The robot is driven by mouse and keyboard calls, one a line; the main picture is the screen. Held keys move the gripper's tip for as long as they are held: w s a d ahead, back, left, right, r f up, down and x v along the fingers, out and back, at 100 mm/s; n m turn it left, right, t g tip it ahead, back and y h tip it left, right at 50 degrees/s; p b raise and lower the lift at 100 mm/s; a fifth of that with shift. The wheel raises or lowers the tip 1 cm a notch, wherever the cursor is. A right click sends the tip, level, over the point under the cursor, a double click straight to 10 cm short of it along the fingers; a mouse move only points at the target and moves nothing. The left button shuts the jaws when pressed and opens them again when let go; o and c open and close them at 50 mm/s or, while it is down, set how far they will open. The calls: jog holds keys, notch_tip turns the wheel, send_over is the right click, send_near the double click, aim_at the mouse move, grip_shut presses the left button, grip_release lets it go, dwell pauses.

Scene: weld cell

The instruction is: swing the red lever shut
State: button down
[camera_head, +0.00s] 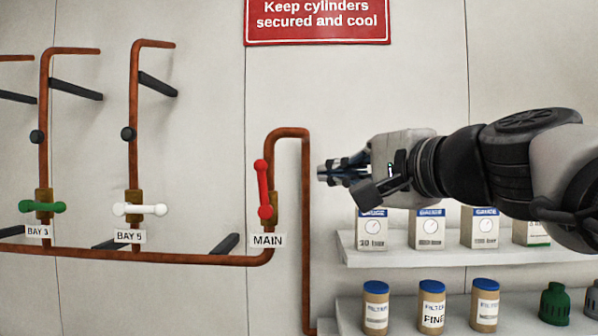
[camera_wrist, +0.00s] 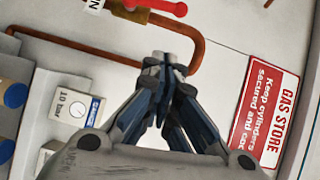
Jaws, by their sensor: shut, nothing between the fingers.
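The red lever (camera_head: 263,188) is on the brass valve (camera_head: 271,208) of the copper pipe above the MAIN label (camera_head: 267,240). It stands nearly upright, along the pipe, tilted slightly left at its top. In the wrist view the red lever (camera_wrist: 170,7) shows at the top edge, partly cut off. My gripper (camera_head: 322,173) is to the right of the lever and of the pipe's bend, apart from the lever, with its fingertips pointing left. In the wrist view my gripper (camera_wrist: 162,58) has its fingertips together and holds nothing.
A green lever (camera_head: 42,207) and a white lever (camera_head: 140,209) lie crosswise on the BAY valves at left. The copper pipe (camera_head: 306,230) runs down between the lever and the shelf (camera_head: 450,254). Gauge boxes (camera_head: 372,229) and filters (camera_head: 376,305) stand below my arm.

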aim_at(264, 189)
jog(key=w+a+f+p, duration=0.1)
jog(key=w+a+p, duration=0.2)
jog(key=w+a, duration=0.4)
jog(key=shift+w+a, duration=0.4)
jog(key=shift+a, duration=0.3)
